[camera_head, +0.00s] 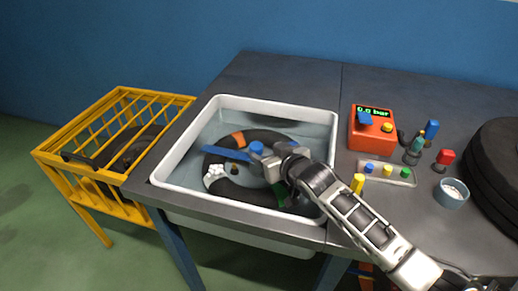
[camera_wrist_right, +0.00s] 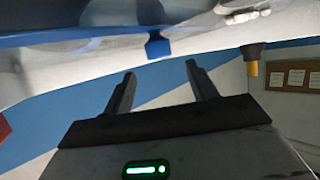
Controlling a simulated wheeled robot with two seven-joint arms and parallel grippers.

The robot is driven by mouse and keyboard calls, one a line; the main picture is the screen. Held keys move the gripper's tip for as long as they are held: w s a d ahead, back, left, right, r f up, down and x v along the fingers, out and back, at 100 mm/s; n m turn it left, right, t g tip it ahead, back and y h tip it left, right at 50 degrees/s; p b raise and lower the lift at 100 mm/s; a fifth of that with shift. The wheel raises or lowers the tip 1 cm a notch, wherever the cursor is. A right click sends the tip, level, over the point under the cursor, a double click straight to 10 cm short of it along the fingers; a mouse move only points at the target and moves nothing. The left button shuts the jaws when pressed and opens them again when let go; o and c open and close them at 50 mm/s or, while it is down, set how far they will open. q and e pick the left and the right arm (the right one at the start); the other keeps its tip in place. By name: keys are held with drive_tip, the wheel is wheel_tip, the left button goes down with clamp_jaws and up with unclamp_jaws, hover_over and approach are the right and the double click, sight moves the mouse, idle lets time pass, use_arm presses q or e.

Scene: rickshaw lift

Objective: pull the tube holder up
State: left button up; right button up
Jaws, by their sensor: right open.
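A white basin (camera_head: 163,167) of water is set into the grey bench. A black inner tube (camera_head: 240,190) with an orange patch lies in it. The tube holder appears to be the blue bar (camera_head: 222,154) across the tube, with a blue knob (camera_head: 257,148) near its right part. The knob also shows in the wrist view (camera_wrist_right: 157,46). My right gripper (camera_head: 258,163) is over the basin beside the knob. In the wrist view its two fingers (camera_wrist_right: 160,72) are apart and empty, with the knob beyond the gap between their tips. My left gripper is out of view.
A yellow rack (camera_head: 75,143) stands left of the bench. On the bench right of the basin are a red gauge box (camera_head: 371,130), a small tray (camera_head: 387,172), several small coloured items, a white-filled cup (camera_head: 452,193) and black tyres (camera_head: 497,165). The back of the bench is clear.

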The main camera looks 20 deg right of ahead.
sight(259, 149)
drive_tip(key=x, duration=0.5)
drive_tip(key=b+x, duration=0.1)
drive_tip(key=x, duration=0.1)
drive_tip(key=shift+w+f, duration=0.2)
drive_tip(key=shift+f, duration=0.25)
